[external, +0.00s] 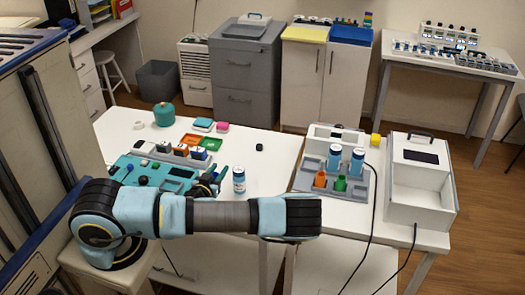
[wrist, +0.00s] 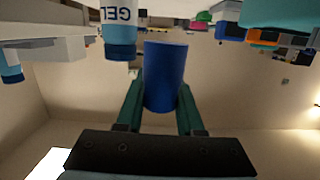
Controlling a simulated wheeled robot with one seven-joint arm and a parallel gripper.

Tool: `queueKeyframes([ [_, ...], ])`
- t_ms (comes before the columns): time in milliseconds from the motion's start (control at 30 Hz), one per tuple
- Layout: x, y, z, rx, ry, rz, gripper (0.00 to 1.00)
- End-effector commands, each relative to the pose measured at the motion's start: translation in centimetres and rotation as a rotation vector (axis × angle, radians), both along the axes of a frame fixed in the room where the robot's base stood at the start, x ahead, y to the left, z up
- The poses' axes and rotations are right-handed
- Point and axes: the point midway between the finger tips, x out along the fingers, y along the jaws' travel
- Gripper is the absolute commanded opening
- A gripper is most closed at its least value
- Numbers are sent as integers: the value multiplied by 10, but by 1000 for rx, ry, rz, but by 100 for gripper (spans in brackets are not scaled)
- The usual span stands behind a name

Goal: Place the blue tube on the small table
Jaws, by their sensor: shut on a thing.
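The blue tube (wrist: 166,72) stands between the two teal fingers of my gripper (wrist: 160,88) in the wrist view. The fingers are shut on its sides. In the external view my arm reaches right across the front of the white tables, and the tube and fingertips cannot be made out there. A smaller white table (external: 432,241) stands at the right, bearing a grey rack and a white box. Which table the task calls small is not certain from the pictures.
A white bottle with blue ends (external: 239,180) stands on the larger table (external: 272,165); a bottle marked GEL (wrist: 119,32) shows upside down in the wrist view. A grey rack (external: 305,183) holds blue-capped bottles.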

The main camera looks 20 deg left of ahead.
Motion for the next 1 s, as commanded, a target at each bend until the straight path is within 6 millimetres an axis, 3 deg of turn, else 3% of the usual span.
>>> queueKeyframes([
  [33, -3, -13, 3, 1, -1, -8, 0],
  [400, -33, -78, 25, -11, -4, -5, 0],
  [600, -45, -92, 30, -21, -2, 2, 0],
  [1000, -47, -94, 30, -22, -1, 5, 0],
])
